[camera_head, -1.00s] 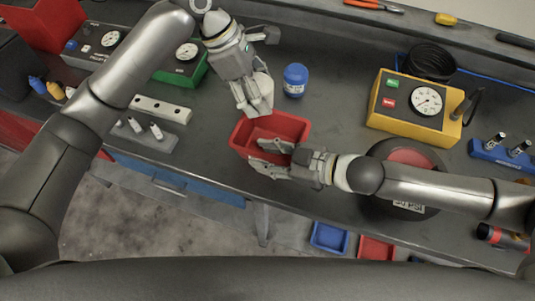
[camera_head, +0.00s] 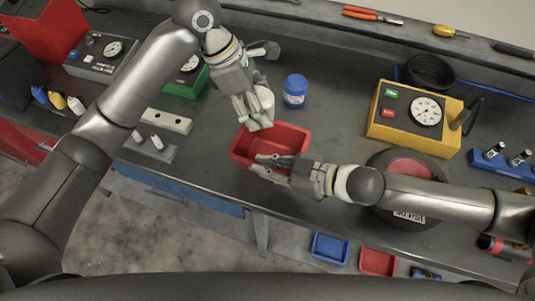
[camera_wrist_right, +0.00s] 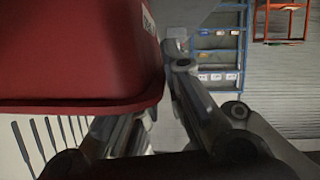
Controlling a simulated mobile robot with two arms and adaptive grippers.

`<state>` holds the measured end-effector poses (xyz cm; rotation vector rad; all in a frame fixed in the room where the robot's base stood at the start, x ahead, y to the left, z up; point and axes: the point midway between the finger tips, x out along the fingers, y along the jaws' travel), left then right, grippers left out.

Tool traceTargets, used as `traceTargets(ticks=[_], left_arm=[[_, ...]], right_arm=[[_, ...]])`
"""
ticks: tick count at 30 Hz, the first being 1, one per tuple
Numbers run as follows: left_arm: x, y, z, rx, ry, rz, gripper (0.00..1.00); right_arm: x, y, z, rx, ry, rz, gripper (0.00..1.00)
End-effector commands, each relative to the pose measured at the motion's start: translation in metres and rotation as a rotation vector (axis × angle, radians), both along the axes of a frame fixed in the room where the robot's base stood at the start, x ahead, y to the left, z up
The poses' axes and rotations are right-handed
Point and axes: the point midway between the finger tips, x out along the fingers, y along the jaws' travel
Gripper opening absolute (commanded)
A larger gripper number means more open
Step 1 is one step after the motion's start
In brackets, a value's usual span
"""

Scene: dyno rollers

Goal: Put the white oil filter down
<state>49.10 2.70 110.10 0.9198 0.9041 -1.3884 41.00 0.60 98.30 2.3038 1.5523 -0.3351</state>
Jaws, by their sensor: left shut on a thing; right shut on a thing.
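The white oil filter (camera_head: 265,98) is in my left gripper (camera_head: 254,112), which is shut on it. The fingers partly hide it. My left gripper hangs above the back rim of a red bin (camera_head: 293,133), and I cannot tell the exact height. My right gripper (camera_head: 268,168) is shut on the front wall of this bin. The right wrist view shows the red bin (camera_wrist_right: 75,50) close up, its rim at my right gripper's fingers (camera_wrist_right: 160,115).
A blue oil filter (camera_head: 295,92) stands on the workbench (camera_head: 335,130) behind the bin. A yellow gauge box (camera_head: 400,128) and a round black-and-red thing (camera_head: 410,168) are to the right. A grey block with holes (camera_head: 166,121) lies left. Bench between bin and gauge box is clear.

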Motion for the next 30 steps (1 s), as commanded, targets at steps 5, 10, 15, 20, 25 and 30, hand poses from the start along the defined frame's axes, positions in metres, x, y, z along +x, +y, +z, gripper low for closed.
traceTargets(ticks=[5, 10, 15, 20, 25, 30], left_arm=[[-0.001, 0.001, -0.031, 0.002, 0.003, 0.002, 0.27], [0.000, 0.001, -0.048, 0.001, 0.001, 0.002, 0.27], [-0.001, 0.001, -0.075, 0.002, 0.004, 0.002, 0.27], [0.000, 0.001, -0.093, 0.002, 0.002, 0.001, 0.27], [0.000, 0.000, -0.095, 0.000, -0.001, 0.001, 0.27], [0.000, 0.000, -0.096, 0.000, 0.000, 0.001, 0.27]], right_arm=[[0.000, 0.000, 0.000, 0.000, 0.001, 0.000, 0.00], [0.000, 0.000, 0.000, 0.000, 0.001, 0.000, 0.00], [0.000, 0.000, 0.000, -0.001, 0.001, -0.001, 0.00], [0.000, 0.000, 0.000, -0.001, 0.001, -0.001, 0.00], [0.000, 0.000, 0.000, 0.000, 0.002, -0.001, 0.00], [0.000, 0.000, 0.000, 0.000, 0.002, -0.001, 0.00]])
